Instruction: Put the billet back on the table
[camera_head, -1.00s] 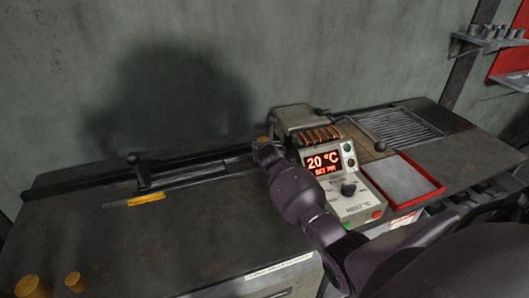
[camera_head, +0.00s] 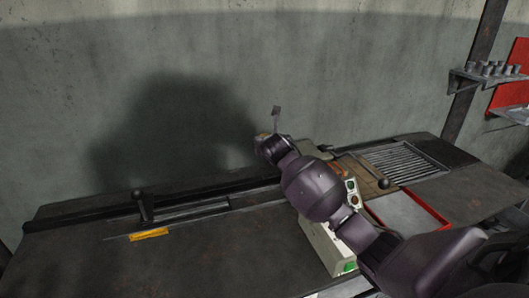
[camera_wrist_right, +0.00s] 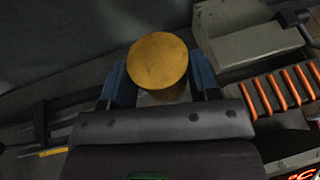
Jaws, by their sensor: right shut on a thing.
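The billet (camera_wrist_right: 158,62), a short brass-yellow cylinder, shows end-on in the right wrist view between two blue fingers. My right gripper (camera_wrist_right: 160,85) is shut on it. In the head view my right arm reaches in from the lower right, and the gripper (camera_head: 265,139) is above the back of the table, against the wall. The billet is barely visible there. The dark metal table (camera_head: 190,262) spreads below and to the left. My left gripper is not in view.
A heater with glowing orange coils (camera_wrist_right: 281,92) lies right of the gripper; my arm hides much of its control box (camera_head: 325,250). A red-rimmed tray (camera_head: 403,211) and a slotted grate (camera_head: 405,160) lie to the right. A rail with a lever (camera_head: 142,205) runs along the back left.

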